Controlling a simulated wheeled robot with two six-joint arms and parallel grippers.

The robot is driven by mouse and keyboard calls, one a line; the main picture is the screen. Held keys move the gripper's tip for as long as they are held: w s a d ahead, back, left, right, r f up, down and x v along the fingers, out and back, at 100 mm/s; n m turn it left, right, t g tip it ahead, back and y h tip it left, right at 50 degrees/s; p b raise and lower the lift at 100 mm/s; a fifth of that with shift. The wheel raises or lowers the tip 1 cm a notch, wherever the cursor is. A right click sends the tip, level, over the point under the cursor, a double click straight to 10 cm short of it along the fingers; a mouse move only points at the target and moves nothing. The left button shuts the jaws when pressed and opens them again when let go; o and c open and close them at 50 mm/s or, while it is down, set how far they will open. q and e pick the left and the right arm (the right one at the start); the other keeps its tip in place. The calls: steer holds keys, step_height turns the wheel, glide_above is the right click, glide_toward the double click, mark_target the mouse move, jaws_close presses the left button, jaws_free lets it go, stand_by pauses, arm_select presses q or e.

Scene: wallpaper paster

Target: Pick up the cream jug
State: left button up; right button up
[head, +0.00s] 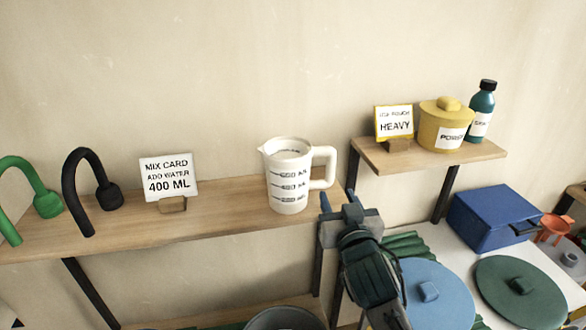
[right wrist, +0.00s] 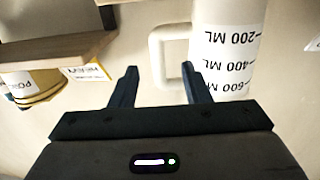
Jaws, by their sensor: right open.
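The cream jug (head: 288,178) stands upright on the wooden wall shelf, with its handle to the right and its spout to the left. Dark ML marks run down its side. It also shows in the right wrist view (right wrist: 227,50), upside down, with its handle (right wrist: 168,57) to the left. My right gripper (head: 340,200) is open and empty, at the front of the shelf, to the right of and slightly below the jug's handle. In the right wrist view the two fingers (right wrist: 158,85) point toward the handle, apart from it. My left gripper is not in view.
A card (head: 168,177) reading 400 ML stands left of the jug, beside black (head: 108,195) and green (head: 46,203) hooked taps. A higher shelf (head: 430,157) at right holds a HEAVY card, a yellow pot (head: 440,118) and a teal bottle (head: 482,110). Lidded tubs and a blue box (head: 490,215) sit below.

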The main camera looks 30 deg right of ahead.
mark_target(331, 175)
steer(key=x, duration=0.3)
steer(key=shift+w+d+r+p, duration=0.15)
steer(key=shift+w+r+p, duration=0.1)
steer(key=shift+w+p, duration=0.15)
steer(key=shift+w+d, duration=0.15)
steer(key=shift+w, duration=0.2)
steer(key=p+x, duration=0.2)
steer(key=x, duration=0.2)
steer(key=shift+d+r+p, duration=0.1)
steer(key=shift+d+p, duration=0.05)
steer(key=shift+p, duration=0.25)
steer(key=shift+w+d, duration=0.1)
steer(key=shift+w, duration=0.2)
steer(key=shift+c, duration=0.6)
steer(key=c, duration=0.4)
jaws_close()
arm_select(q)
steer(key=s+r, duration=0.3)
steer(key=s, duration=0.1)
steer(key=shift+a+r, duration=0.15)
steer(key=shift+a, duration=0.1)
